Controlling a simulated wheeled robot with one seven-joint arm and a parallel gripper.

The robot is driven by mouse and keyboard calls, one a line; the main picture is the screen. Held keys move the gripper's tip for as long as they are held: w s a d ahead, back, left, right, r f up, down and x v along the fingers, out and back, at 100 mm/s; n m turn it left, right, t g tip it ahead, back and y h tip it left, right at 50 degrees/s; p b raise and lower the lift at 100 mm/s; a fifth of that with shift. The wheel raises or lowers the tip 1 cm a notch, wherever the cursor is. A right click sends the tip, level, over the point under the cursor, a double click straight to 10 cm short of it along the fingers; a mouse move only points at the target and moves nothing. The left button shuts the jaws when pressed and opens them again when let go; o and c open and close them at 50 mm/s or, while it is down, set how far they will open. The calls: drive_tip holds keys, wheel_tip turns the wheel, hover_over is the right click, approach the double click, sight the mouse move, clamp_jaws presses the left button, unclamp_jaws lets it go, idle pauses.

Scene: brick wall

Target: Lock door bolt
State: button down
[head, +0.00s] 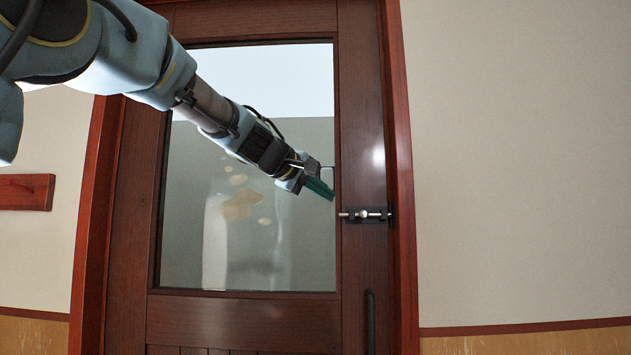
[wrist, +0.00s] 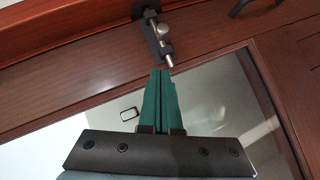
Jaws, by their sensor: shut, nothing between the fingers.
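The door bolt (head: 364,214) is a dark bracket with a silver rod and knob, mounted on the right stile of the brown wooden door (head: 245,318). The rod sticks out of the bracket to the left in the head view. My gripper (head: 333,198), with green fingers, is up and to the left of the bolt in the head view, in front of the door's glass edge. In the wrist view my gripper's fingertips (wrist: 161,72) are pressed together and empty. They point at the end of the bolt (wrist: 159,39), with a small gap in the picture; contact cannot be told.
A dark vertical handle (head: 370,322) is below the bolt, and shows in the wrist view's top right (wrist: 240,6). The glass pane (head: 290,255) fills the door's middle. The reddish frame (head: 401,170) borders a bare wall (head: 515,160) on the right.

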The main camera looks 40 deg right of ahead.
sight(376, 214)
drive_tip(key=d+f, duration=0.1)
drive_tip(key=d, duration=0.1)
drive_tip(key=d+f+p, duration=0.1)
drive_tip(key=d, duration=0.1)
drive_tip(key=s+d+f, duration=0.1)
drive_tip(key=d, duration=0.1)
drive_tip(key=shift+s+d+p, duration=0.1)
drive_tip(key=shift+d+p, duration=0.05)
drive_tip(key=shift+p, duration=0.2)
drive_tip(key=s+d+p, duration=0.1)
drive_tip(key=s+d, duration=0.1)
drive_tip(key=d, duration=0.1)
drive_tip(key=shift+s, duration=0.25)
